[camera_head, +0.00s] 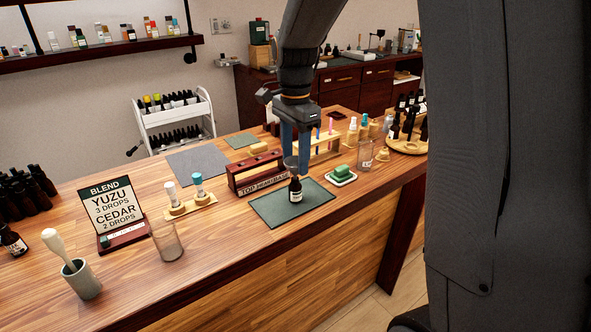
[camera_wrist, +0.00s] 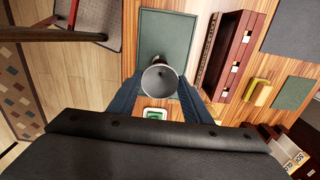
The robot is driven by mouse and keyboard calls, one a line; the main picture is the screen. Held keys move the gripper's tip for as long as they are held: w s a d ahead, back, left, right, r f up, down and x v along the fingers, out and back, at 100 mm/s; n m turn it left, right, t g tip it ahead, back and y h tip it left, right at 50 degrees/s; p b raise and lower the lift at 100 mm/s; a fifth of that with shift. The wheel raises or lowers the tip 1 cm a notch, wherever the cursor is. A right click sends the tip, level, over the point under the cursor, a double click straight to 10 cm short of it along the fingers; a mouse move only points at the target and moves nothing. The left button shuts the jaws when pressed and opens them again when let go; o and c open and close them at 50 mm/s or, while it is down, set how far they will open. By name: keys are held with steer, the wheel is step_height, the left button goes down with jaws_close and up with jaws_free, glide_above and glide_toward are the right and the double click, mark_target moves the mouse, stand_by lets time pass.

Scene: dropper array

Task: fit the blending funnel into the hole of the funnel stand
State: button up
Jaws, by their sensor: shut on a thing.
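My gripper (camera_head: 293,168) points down over the dark green mat (camera_head: 318,199). Its blue fingers are shut on a small grey funnel, the blending funnel (camera_wrist: 159,79), whose round mouth faces up in the wrist view. A brown labelled bottle (camera_head: 295,191) stands upright on the mat directly below the funnel. I cannot tell whether the funnel's stem is inside the bottle's neck or just above it. I cannot identify the funnel stand for sure.
A dark red rack (camera_head: 256,176) stands close left of the bottle. A green block on a white dish (camera_head: 342,176) and a glass beaker (camera_head: 365,156) are to the right. Test tubes in a wooden rack (camera_head: 325,147) stand behind. A grey mat (camera_head: 198,165) lies clear at back left.

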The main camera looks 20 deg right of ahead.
steer(key=shift+r+p, duration=1.9)
steer(key=shift+r, duration=0.45)
